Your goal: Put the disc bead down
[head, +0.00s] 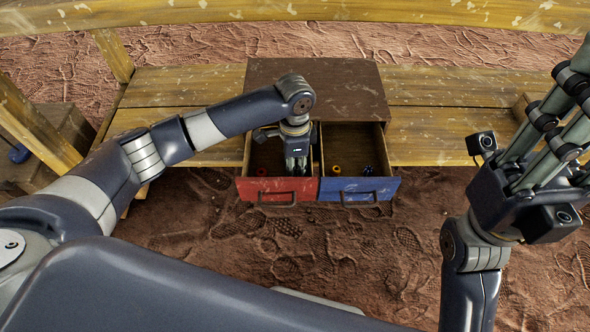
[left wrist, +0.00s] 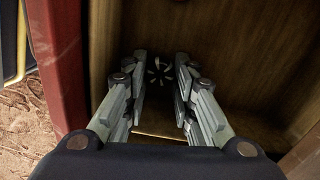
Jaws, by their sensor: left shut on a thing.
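My left gripper (head: 297,163) points down into the open red drawer (head: 277,190). In the left wrist view its fingertips (left wrist: 161,80) are close together, shut on a small dark thing, taken as the disc bead (left wrist: 158,68). The bead's outline is hard to make out there, and the fingers hide it in the head view. The drawer's wooden inside shows below and around the tips; I cannot tell whether the bead touches the floor. My right gripper (head: 560,130) is raised at the right, away from the drawers, its fingers pointing up; its opening is unclear.
A blue drawer (head: 357,189) stands open beside the red one, with an orange ring (head: 337,169) and a small dark blue thing (head: 368,170) inside. A small reddish thing (head: 262,171) lies in the red drawer. The brown cabinet (head: 330,88) stands on a wooden bench (head: 440,90).

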